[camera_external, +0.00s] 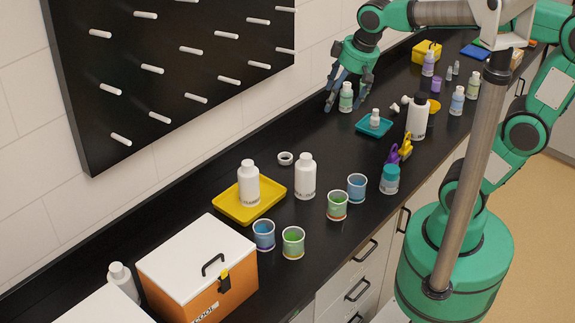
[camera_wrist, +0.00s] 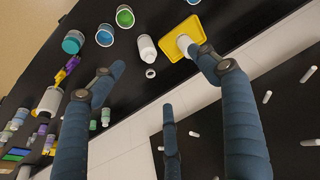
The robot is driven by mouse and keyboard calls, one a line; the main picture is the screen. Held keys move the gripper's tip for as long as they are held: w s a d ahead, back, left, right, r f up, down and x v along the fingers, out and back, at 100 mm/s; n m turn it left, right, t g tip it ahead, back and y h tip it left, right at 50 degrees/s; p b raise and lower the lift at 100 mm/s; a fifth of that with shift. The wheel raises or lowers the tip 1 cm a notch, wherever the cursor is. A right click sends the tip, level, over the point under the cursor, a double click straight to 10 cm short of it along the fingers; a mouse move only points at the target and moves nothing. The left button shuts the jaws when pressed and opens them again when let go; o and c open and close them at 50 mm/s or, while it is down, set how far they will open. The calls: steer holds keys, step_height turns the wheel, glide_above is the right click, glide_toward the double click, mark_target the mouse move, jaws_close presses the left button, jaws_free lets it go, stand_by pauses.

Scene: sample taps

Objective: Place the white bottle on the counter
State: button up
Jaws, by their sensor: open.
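One white bottle (camera_external: 248,186) stands upright on the yellow tray (camera_external: 272,207). A second white bottle (camera_external: 305,180) stands on the black counter (camera_external: 350,230) just right of the tray. Both show in the wrist view: the tray bottle (camera_wrist: 184,44) on the yellow tray (camera_wrist: 168,48), the other bottle (camera_wrist: 147,47) beside it. A white bottle with a black cap (camera_external: 417,120) stands farther back. My gripper (camera_external: 343,98) is open and empty, fingers pointing down near a small green bottle (camera_external: 346,100), well behind the tray. Its spread fingers also show in the wrist view (camera_wrist: 161,75).
Blue and green cups (camera_external: 293,242) and a teal-lidded jar (camera_external: 389,180) line the front edge. An orange cooler box (camera_external: 225,280) stands at front left. A pegboard (camera_external: 180,65) hangs on the wall. A white ring (camera_external: 286,158) lies behind the bottles.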

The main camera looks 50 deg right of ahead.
steer(key=s+d+f+m+t, duration=0.1)
steer(key=s+d, duration=0.5)
steer(key=s, duration=0.4)
steer(key=shift+s+d+f+t+h, duration=0.25)
steer(key=shift+s+f+t+h, duration=0.05)
steer(key=shift+f+t, duration=0.1)
step_height(320, 180, down, 8)
steer(key=b, duration=0.8)
